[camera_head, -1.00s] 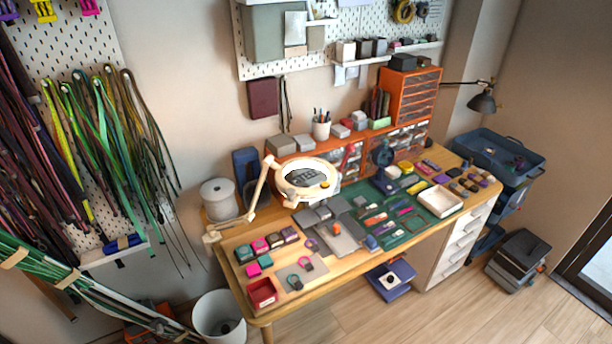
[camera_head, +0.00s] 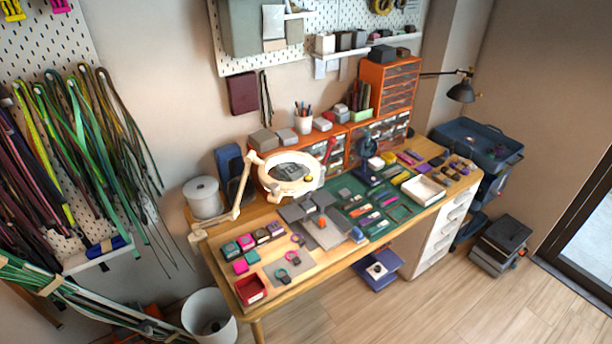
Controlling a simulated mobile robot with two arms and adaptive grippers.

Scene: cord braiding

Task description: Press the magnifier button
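The magnifier (camera_head: 264,184) is a cream ring on a jointed cream arm, standing over the left half of the wooden desk. Its arm (camera_head: 240,205) is fixed near the desk's left edge. A small yellow spot (camera_head: 308,179) shows on the right side of the ring; it may be the button, but it is too small to be sure. Grey items show through the lens. Neither of my grippers is in view.
The wooden desk (camera_head: 225,268) carries a green mat, small boxes and a white tray (camera_head: 424,190). A white bin (camera_head: 209,314) stands at its front left. Cords hang on the left wall. A dark cart (camera_head: 478,143) stands at right.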

